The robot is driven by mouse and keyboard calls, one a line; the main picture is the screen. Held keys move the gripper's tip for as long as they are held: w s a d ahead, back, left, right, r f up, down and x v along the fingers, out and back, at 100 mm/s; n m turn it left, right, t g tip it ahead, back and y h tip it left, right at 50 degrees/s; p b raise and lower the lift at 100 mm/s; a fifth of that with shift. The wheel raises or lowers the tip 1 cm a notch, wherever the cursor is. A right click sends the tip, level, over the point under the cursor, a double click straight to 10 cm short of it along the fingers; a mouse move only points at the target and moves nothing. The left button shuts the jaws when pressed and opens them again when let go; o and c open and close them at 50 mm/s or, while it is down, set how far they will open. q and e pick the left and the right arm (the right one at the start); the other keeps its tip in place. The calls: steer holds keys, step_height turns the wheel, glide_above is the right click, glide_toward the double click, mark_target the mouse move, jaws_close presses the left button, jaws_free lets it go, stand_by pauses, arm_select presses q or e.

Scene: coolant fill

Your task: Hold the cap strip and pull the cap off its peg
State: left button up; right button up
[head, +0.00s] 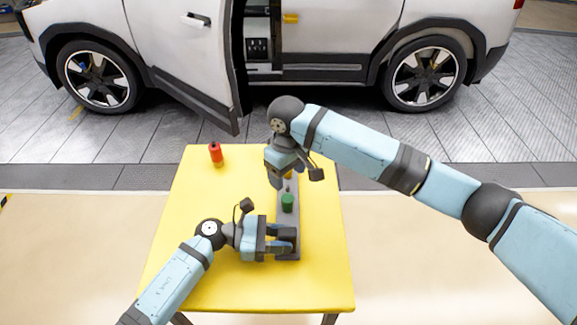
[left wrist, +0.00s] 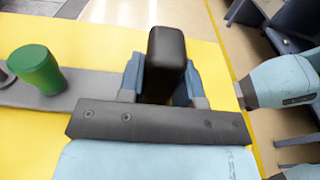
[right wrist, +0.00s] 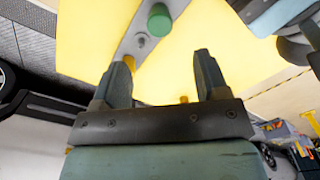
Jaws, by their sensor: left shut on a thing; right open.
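The grey cap strip (head: 287,218) lies lengthwise on the yellow table. My left gripper (head: 291,240) is shut on the dark upright block (left wrist: 166,62) at the strip's near end. A green cap (head: 288,202) stands on the strip, and it also shows in the left wrist view (left wrist: 37,68) and right wrist view (right wrist: 159,20). A yellow-orange cap (right wrist: 129,62) is at the far end, partly hidden behind a finger. My right gripper (right wrist: 160,75) is open near that end, with nothing seen held. A small bare grey peg (right wrist: 141,41) shows between the caps.
The yellow table (head: 210,285) is otherwise mostly clear. A white car (head: 185,50) with an open door stands behind it.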

mark_target(288, 198)
step_height(288, 198, down, 10)
steer(key=shift+f, duration=0.15)
stand_by(0.3)
steer(key=c, duration=1)
steer(key=shift+o, duration=0.7)
steer(key=shift+r, duration=0.35)
steer(key=shift+r, duration=2.45)
steer(key=shift+r, duration=0.1)
